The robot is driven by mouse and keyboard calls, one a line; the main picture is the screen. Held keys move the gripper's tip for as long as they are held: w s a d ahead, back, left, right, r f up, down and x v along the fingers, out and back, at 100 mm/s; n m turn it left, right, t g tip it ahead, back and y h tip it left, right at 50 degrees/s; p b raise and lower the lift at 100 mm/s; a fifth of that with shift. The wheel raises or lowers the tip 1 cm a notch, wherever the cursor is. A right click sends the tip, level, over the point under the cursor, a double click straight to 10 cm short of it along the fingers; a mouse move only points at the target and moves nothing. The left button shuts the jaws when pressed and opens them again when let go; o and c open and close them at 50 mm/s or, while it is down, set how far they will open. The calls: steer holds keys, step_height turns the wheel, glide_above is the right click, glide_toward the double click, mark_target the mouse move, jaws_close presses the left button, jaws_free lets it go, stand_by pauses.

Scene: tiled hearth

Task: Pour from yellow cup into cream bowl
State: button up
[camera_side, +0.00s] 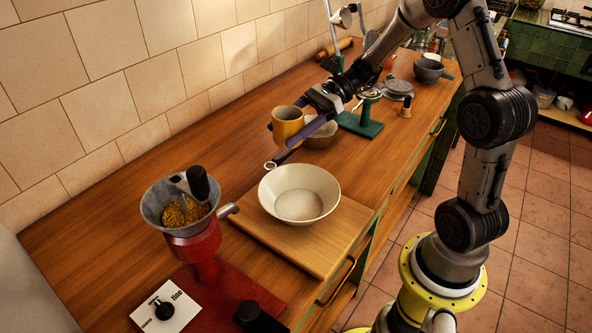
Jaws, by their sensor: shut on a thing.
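The yellow cup (288,127) is held up by my gripper (308,127), which is shut on it. What is inside the cup is hard to tell. The cream bowl (317,183) stands upright on a wooden board and looks empty. The cup is apart from the bowl.
The wooden board (328,245) lies at the counter's front edge. A red grinder (193,242) with a grain-filled hopper stands at the left front. A brown bowl (321,140) sits behind the cup. A green stand (360,123) and a grey pot (428,70) are farther back. A tiled wall bounds the left.

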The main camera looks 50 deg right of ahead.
mark_target(303, 126)
steer(key=shift+r, duration=0.1)
steer(key=shift+s+n+g+h, duration=0.3)
steer(key=shift+n+h, duration=0.1)
steer(key=shift+h, duration=0.1)
steer(key=s+n+g+h, duration=0.1)
steer(key=n, duration=0.1)
steer(key=s+r+n+g, duration=0.1)
steer(key=n, duration=0.1)
steer(key=s+r+n+g+h, duration=0.1)
steer(key=n+g, duration=0.1)
steer(key=shift+s+h, duration=0.1)
steer(key=shift+h, duration=0.2)
steer(key=h, duration=0.1)
steer(key=f+h, duration=0.1)
steer(key=f+t+h, duration=0.1)
steer(key=shift+d+f+n, duration=0.1)
steer(key=shift+d+n, duration=0.15)
steer(key=shift+n, duration=0.15)
steer(key=shift+f, duration=0.1)
